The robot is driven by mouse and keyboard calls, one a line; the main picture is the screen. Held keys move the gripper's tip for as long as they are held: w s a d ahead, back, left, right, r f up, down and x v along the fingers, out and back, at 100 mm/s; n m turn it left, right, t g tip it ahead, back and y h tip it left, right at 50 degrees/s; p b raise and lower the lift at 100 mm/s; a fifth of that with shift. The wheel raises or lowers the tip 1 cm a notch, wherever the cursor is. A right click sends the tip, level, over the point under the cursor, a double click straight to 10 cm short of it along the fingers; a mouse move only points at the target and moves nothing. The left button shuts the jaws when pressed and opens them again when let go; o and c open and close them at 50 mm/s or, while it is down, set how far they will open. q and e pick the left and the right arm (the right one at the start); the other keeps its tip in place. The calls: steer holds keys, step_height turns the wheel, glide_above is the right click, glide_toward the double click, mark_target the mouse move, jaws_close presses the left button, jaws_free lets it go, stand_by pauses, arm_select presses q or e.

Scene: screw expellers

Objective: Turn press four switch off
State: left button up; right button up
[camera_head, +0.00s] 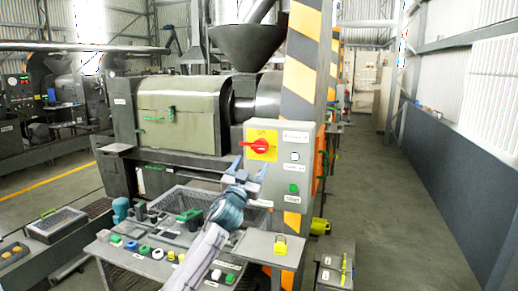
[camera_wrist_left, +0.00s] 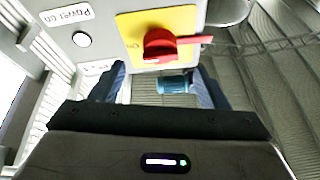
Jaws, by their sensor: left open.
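A red rotary switch (camera_head: 261,146) sits on a yellow plate on the grey control box (camera_head: 293,206), which is fixed to a striped post. Its handle points left and lies level in the head view. In the left wrist view the red switch (camera_wrist_left: 160,45) is at the top centre, with its handle toward the right. My left gripper (camera_head: 250,170) is open and empty, just below the switch and apart from it. In the left wrist view the blue fingers of my left gripper (camera_wrist_left: 160,82) stand apart below the knob. My right gripper is not in view.
The box also has a white button (camera_head: 294,156) and a green button (camera_head: 293,188). A hopper (camera_head: 246,45) stands on the press behind. The aisle floor (camera_head: 390,220) at the right is clear.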

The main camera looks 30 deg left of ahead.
mark_target(259, 150)
arm_select(q)
steer(key=p+x, duration=0.2)
steer(key=x, duration=0.4)
steer(key=shift+w+a+r+p, duration=0.15)
steer(key=shift+w+p, duration=0.3)
steer(key=shift+w, duration=0.15)
steer(key=shift+c, duration=0.4)
steer(key=c, duration=0.8)
